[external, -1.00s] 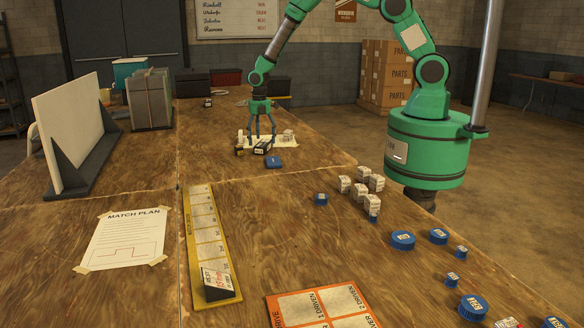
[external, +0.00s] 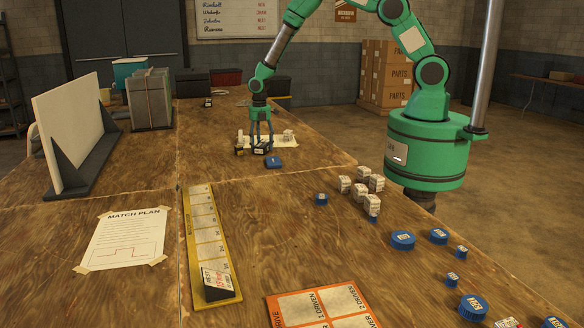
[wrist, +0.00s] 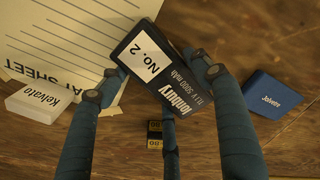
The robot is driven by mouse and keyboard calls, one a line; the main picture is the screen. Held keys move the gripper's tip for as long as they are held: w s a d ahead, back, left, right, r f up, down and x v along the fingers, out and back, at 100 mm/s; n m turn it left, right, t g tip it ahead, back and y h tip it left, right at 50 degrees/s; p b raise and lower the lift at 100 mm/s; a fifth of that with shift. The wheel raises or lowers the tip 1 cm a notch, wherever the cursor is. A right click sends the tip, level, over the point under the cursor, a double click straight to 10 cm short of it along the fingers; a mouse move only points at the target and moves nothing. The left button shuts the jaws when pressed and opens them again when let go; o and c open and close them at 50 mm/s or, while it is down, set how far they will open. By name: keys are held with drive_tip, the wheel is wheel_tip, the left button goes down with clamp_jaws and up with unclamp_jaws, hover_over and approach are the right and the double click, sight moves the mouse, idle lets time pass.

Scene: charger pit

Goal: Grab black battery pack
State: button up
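The black battery pack (wrist: 165,62), with a white "No. 2" label, lies tilted across the middle of the wrist view. In the external view it is a small dark block (external: 261,150) under my gripper (external: 262,140), on or close to the table. In the wrist view, my gripper's (wrist: 158,78) left and right fingertips press against its two sides. A third finger reaches its lower edge from below. The gripper looks shut on the pack. The fingers hide parts of its edges.
A black-and-yellow block (wrist: 155,134) is beside the third finger. A paper sheet (wrist: 50,40) lies beneath.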

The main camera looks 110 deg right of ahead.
sight(261, 143)
drive_tip(key=c, duration=0.9)
drive_tip(key=shift+r, duration=0.1)
drive_tip(key=shift+r, duration=0.45)
wheel_tip(261, 143, up, 3)
drive_tip(key=shift+f+p, duration=0.1)
drive_tip(key=shift+p, duration=0.4)
drive_tip(key=s+a, duration=0.3)
drive_tip(key=s, duration=0.1)
drive_tip(key=s+a+p, duration=0.1)
drive_tip(key=s+a, duration=0.2)
drive_tip(key=s, duration=0.1)
drive_tip(key=s+a+r, duration=0.1)
drive_tip(key=s+a, duration=0.2)
drive_tip(key=s, duration=0.2)
drive_tip(key=shift+r+p, duration=0.1)
drive_tip(key=shift+p, duration=0.25)
